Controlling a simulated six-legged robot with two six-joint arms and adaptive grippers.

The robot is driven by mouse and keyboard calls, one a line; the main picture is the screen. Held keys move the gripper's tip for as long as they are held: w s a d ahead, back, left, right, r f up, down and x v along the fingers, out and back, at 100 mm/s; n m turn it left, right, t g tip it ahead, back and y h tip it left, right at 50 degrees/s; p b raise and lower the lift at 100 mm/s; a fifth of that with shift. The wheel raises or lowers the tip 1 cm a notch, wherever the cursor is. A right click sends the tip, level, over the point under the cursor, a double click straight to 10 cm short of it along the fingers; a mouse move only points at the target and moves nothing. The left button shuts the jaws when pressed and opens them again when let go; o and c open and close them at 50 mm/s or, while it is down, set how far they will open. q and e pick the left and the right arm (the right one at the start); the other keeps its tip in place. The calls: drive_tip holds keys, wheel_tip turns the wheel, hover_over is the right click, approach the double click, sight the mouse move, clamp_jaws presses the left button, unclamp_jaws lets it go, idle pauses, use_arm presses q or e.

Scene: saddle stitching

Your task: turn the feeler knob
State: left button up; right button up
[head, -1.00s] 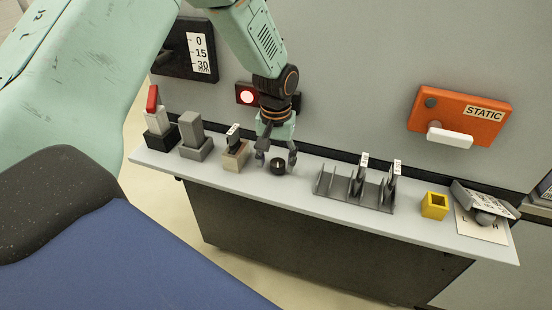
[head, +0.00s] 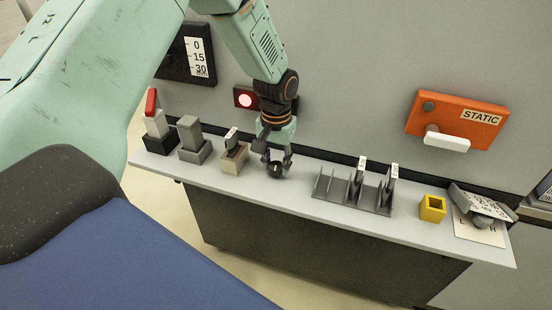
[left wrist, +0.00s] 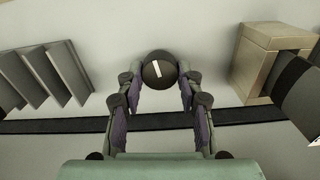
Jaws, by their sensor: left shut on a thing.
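The feeler knob (head: 276,172) is a small round black knob on the grey shelf. In the left wrist view the knob (left wrist: 152,78) shows a white line on its top, slightly slanted. My left gripper (head: 278,160) points down at the knob from above. Its fingertips (left wrist: 160,84) are shut on the knob, one on each side. The knob's lower part is hidden. My right gripper is in neither view.
Left of the knob stand a beige block holder (head: 234,162), a grey block (head: 193,150) and a red-topped switch (head: 156,128). Right are a grey slotted rack (head: 335,196), a yellow cup (head: 432,208) and a tilted grey device (head: 483,203). An orange STATIC box (head: 425,115) hangs behind.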

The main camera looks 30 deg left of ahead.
sight(276, 166)
use_arm(q)
drive_tip(key=shift+m+p, duration=0.5)
drive_tip(key=shift+m, duration=0.7)
drive_tip(key=o, duration=1.2)
drive_tip(key=shift+s+r, duration=0.1)
drive_tip(key=shift+s, duration=0.05)
drive_tip(key=shift+c, duration=0.2)
drive_tip(key=shift+w+r, duration=0.2)
drive_tip(key=shift+r, duration=0.2)
wheel_tip(276, 166, up, 11)
drive_tip(key=shift+s, duration=0.15)
